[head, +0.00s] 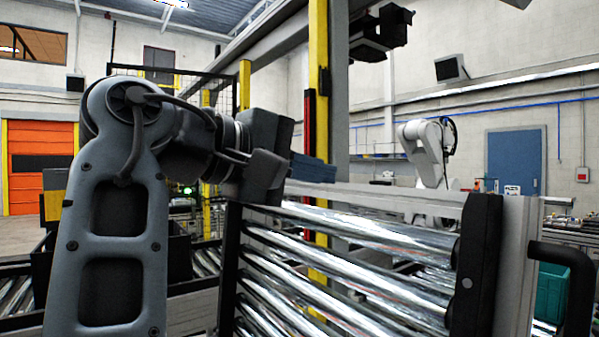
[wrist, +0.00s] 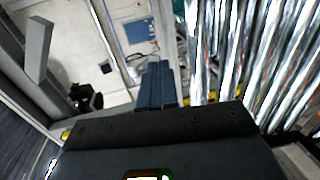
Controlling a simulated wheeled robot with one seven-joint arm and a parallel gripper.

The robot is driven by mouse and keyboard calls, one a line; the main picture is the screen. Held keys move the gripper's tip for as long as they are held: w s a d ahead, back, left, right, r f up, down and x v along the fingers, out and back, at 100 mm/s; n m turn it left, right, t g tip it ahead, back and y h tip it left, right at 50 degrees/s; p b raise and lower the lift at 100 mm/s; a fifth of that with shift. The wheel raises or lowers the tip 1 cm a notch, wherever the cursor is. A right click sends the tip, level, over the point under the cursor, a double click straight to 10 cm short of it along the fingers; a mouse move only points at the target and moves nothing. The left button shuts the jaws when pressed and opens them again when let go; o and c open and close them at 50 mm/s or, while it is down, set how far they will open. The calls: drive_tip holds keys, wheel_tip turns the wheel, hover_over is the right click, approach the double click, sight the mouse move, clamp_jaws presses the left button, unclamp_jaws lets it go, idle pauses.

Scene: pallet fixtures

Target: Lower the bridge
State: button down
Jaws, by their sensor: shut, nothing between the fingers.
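The bridge is a roller section with several shiny metal rollers (head: 345,262) between a dark left rail and a pale right rail (head: 515,265). It stands raised and steeply tilted in front of me. A black handle (head: 572,275) sticks out at its right side. My gripper (head: 328,172) has blue fingers, shut and empty, at the bridge's upper left edge. In the wrist view the closed fingers (wrist: 157,70) lie beside the rollers (wrist: 240,50), which fill the right side. I cannot tell whether the fingers touch the bridge.
A yellow post (head: 318,90) and grey column stand behind the bridge. A white robot arm (head: 428,150) is farther back. A teal bin (head: 552,293) sits behind the handle. Conveyor rollers (head: 205,262) lie low at the left. Open floor (head: 28,236) shows at far left.

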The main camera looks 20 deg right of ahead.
sight(378, 186)
drive_tip(key=b+x, duration=0.3)
drive_tip(key=x, duration=0.5)
drive_tip(key=shift+d+f, duration=0.15)
drive_tip(key=shift+d, duration=0.05)
drive_tip(key=shift+w+d+b, duration=0.15)
drive_tip(key=shift+d+b, duration=0.15)
drive_tip(key=shift+d, duration=0.05)
drive_tip(key=shift+d, duration=0.1)
